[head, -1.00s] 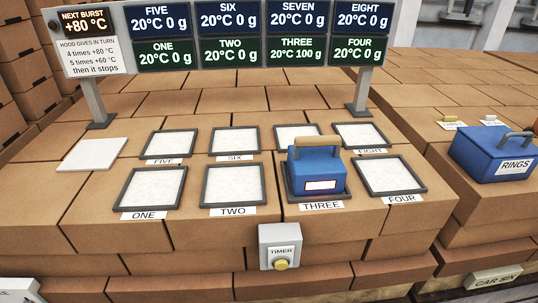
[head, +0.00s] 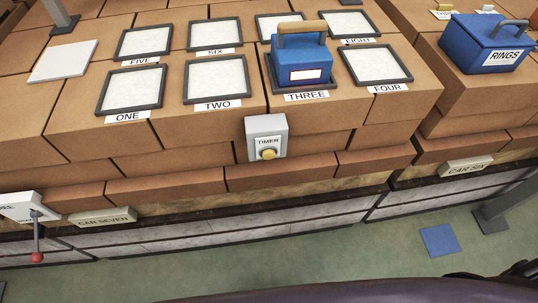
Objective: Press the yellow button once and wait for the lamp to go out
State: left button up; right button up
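The yellow button (head: 268,154) sits on the front of a grey box labelled TIMER (head: 266,125), fixed to the front edge of the brick stack below pads TWO and THREE. Nothing touches the button. No lit lamp can be made out in the view now. Neither of my grippers is in view.
A blue case with a tan handle (head: 302,62) stands on pad THREE. A blue RINGS case (head: 490,42) stands at the right. A red-knobbed lever (head: 37,245) hangs at the lower left. Green floor (head: 330,255) lies in front, with a blue square (head: 440,240) on it.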

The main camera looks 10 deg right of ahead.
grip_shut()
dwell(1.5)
